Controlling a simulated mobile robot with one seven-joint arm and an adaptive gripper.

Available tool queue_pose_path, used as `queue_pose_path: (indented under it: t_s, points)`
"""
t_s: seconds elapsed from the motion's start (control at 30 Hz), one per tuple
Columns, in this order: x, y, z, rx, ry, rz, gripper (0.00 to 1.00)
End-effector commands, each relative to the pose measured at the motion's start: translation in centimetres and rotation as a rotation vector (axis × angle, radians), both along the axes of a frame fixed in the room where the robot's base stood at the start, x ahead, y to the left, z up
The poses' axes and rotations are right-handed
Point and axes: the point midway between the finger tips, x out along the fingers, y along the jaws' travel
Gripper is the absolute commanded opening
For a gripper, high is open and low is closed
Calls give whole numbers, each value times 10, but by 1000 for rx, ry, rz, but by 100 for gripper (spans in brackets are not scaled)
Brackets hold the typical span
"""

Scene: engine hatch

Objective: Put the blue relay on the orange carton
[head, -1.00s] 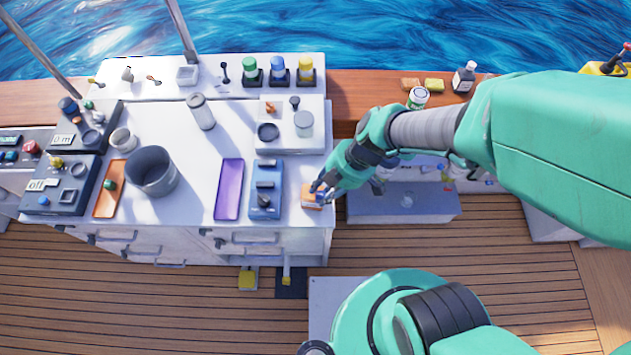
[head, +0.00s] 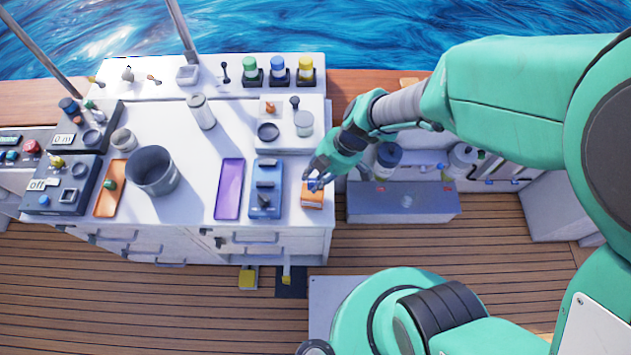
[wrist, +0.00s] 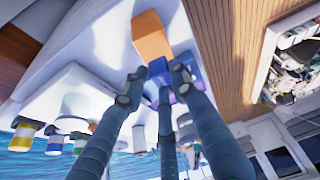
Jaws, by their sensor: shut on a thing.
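The orange carton (head: 312,200) sits at the right end of the white counter, beside the blue switch box. It also shows in the wrist view (wrist: 150,38). My gripper (head: 315,184) is at the far edge of the carton, its fingers pointing down and left. It is shut on the blue relay (wrist: 158,69), which shows between the fingertips in the wrist view, right by the carton. In the head view only a small blue patch of the relay shows among the fingers. I cannot tell whether the relay touches the carton.
The blue switch box (head: 265,205) with black levers stands just left of the carton. A purple tray (head: 229,190) lies further left. A raised white panel with a jar (head: 304,124) and knobs is behind. The counter's right edge is close to the carton.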

Motion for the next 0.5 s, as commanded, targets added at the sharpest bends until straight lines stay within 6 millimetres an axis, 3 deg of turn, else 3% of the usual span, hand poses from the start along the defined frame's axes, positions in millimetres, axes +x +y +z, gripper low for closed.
queue_pose_path:
  t_s: [0.2, 0.5]
  points:
    - [-1, 0, -23, -1, 2, -1, 3]
    - [-1, 0, -26, -1, 1, -1, 3]
